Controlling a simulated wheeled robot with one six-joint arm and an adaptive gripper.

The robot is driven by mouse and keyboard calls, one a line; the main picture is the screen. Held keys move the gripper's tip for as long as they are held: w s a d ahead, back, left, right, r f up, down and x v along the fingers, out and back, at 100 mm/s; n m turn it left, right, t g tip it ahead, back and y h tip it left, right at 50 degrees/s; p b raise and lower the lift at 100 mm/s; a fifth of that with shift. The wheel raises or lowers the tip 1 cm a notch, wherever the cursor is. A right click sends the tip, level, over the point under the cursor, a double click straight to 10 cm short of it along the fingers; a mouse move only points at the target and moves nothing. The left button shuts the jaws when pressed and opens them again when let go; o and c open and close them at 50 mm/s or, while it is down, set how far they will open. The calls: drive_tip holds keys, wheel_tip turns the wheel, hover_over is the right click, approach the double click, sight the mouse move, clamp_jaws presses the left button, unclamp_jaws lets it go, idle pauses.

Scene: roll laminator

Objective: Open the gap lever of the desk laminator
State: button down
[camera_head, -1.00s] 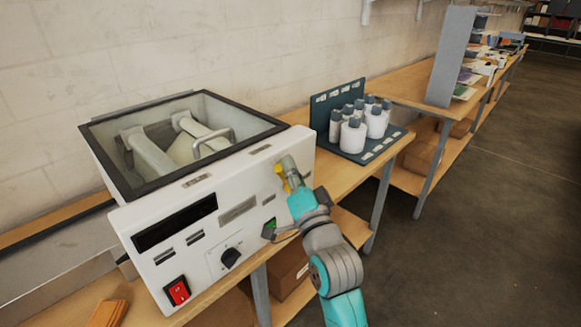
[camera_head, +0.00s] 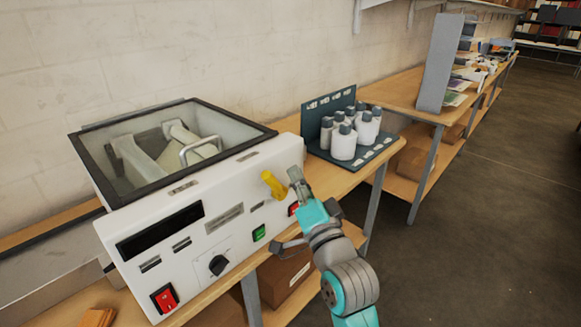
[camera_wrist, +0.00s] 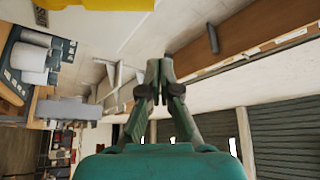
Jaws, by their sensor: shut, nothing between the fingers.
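The desk laminator (camera_head: 180,230) is a white box with a dark-framed clear lid, standing on the wooden bench. Its yellow gap lever (camera_head: 272,184) sticks out of the front panel near the right end, tilted with its upper end to the left. In the wrist view a yellow part (camera_wrist: 95,4) shows blurred at the top edge, very close. My gripper (camera_head: 293,173) is just right of the lever in the head view, fingertips up and apparently apart from it. In the wrist view the gripper's fingertips (camera_wrist: 157,66) meet with nothing between them.
A red switch (camera_head: 165,298), a black knob (camera_head: 217,264) and a green button (camera_head: 259,232) are on the panel. A red button (camera_head: 293,209) sits beside my gripper. White bottles (camera_head: 343,142) stand in a dark green rack (camera_head: 378,155) at right. Open floor lies further right.

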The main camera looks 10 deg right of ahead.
drive_tip(key=shift+v, duration=2.6)
drive_tip(key=shift+f, duration=0.1)
drive_tip(key=s+d+f+n+g+h, duration=0.1)
drive_tip(key=s+d+f+n+h, duration=0.1)
drive_tip(key=s+f, duration=0.8)
drive_tip(key=s+d+f+n+g+h, duration=0.1)
drive_tip(key=s+d+f+g, duration=0.15)
drive_tip(key=s+f, duration=0.7)
drive_tip(key=s+d+f+n+g, duration=0.1)
drive_tip(key=s+f+n, duration=0.2)
drive_tip(key=s, duration=0.9)
drive_tip(key=s+d+f+n+g+h, duration=0.1)
drive_tip(key=s+f, duration=0.3)
drive_tip(key=s, duration=0.8)
drive_tip(key=shift+n+g, duration=0.45)
drive_tip(key=shift+n, duration=0.45)
drive_tip(key=shift+d+f, duration=0.1)
drive_tip(key=shift+f, duration=0.05)
